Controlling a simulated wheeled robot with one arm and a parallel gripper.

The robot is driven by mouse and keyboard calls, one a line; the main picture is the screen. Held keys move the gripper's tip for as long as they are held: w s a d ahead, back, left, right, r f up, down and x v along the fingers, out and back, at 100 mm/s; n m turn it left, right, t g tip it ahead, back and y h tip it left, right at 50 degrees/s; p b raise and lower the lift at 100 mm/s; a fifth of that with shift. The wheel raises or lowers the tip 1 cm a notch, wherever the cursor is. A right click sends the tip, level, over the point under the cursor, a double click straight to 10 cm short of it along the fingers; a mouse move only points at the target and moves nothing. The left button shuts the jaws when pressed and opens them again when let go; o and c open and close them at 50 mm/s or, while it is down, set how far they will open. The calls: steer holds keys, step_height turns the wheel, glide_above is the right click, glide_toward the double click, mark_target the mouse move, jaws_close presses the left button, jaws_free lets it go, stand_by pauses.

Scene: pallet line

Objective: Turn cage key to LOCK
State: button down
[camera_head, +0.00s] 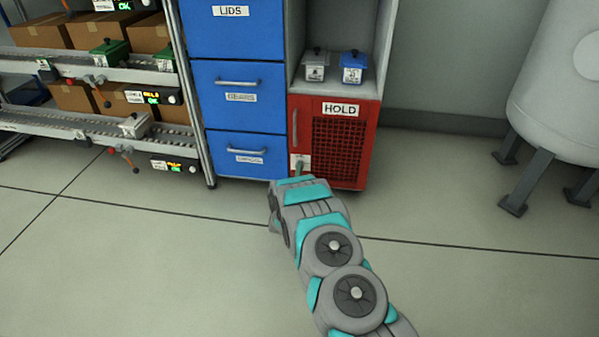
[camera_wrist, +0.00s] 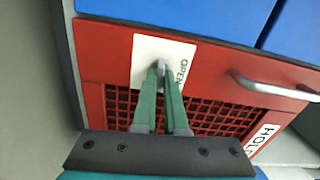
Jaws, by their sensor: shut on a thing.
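The red HOLD cage (camera_head: 364,171) is the low cabinet with a dark mesh door, and its door also fills much of the wrist view (camera_wrist: 105,60). A white key plate (camera_wrist: 147,47) on the door reads OPEN; it also shows at the cage's lower left in the head view (camera_head: 294,158). My gripper (camera_wrist: 162,72) is at this plate, its two green fingers closed together on the small grey key (camera_wrist: 158,66). The fingertips hide most of the key, so I cannot tell its exact angle. The word LOCK is not visible.
A grey door handle (camera_wrist: 262,87) is beside the plate. Blue drawers (camera_head: 240,95) stand left of the cage. Two small lidded containers, one grey (camera_head: 316,70) and one blue (camera_head: 353,73), sit on the shelf above. A white tank (camera_head: 560,90) stands right. The floor in front is clear.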

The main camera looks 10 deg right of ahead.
steer(key=shift+d+m, duration=0.1)
steer(key=shift+m, duration=0.5)
steer(key=c, duration=1)
jaws_free()
steer(key=shift+o, duration=0.2)
steer(key=shift+s, duration=0.1)
steer(key=v, duration=0.7)
steer(key=shift+s+p, duration=0.3)
